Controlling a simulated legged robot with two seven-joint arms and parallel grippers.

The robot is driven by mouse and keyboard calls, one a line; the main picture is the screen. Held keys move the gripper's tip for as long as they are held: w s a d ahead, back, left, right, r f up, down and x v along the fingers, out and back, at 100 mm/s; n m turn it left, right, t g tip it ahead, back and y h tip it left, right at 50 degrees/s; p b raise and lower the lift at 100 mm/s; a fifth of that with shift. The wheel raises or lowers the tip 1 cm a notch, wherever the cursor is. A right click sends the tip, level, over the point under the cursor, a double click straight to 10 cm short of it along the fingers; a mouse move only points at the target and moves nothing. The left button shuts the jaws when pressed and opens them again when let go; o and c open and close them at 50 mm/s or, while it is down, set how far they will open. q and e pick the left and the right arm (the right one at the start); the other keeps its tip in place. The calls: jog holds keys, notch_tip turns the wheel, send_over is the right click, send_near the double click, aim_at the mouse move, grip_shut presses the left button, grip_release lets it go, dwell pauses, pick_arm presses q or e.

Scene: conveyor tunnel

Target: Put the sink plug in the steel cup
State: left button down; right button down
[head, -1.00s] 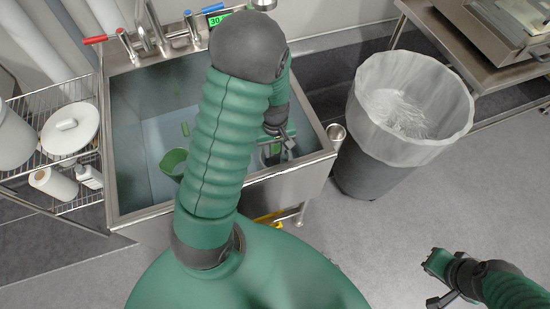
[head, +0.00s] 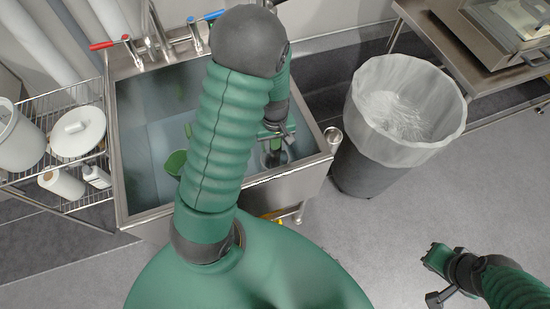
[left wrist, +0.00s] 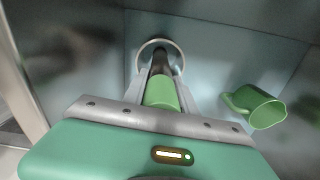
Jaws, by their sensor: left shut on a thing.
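My left gripper (left wrist: 160,75) reaches down into the steel sink and is shut on a dark thing, which seems to be the sink plug (left wrist: 160,62). A round metal ring surrounds the fingertips at the sink floor in the left wrist view. I cannot tell whether the plug is clear of it. In the head view my left gripper (head: 272,152) is small and partly hidden by my arm. The small steel cup (head: 334,136) is at the sink's right front corner, outside the basin. My right gripper (head: 437,276) hangs over the floor at lower right; its jaw state is unclear.
The sink (head: 146,221) has raised steel rims. A green mug (left wrist: 262,107) lies tilted in it, right of my left gripper in the left wrist view. A lined bin (head: 405,110) stands to the right. A wire rack (head: 75,190) stands left.

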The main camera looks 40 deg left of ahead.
jog(key=w+p+v, duration=0.1)
jog(key=p+v, duration=0.6)
jog(key=v, duration=0.1)
jog(key=w+p+v, duration=0.2)
jog(key=p+v, duration=0.6)
jog(key=shift+w+r+p, duration=0.25)
jog(key=shift+r+p, duration=0.05)
jog(key=shift+r, duration=0.2)
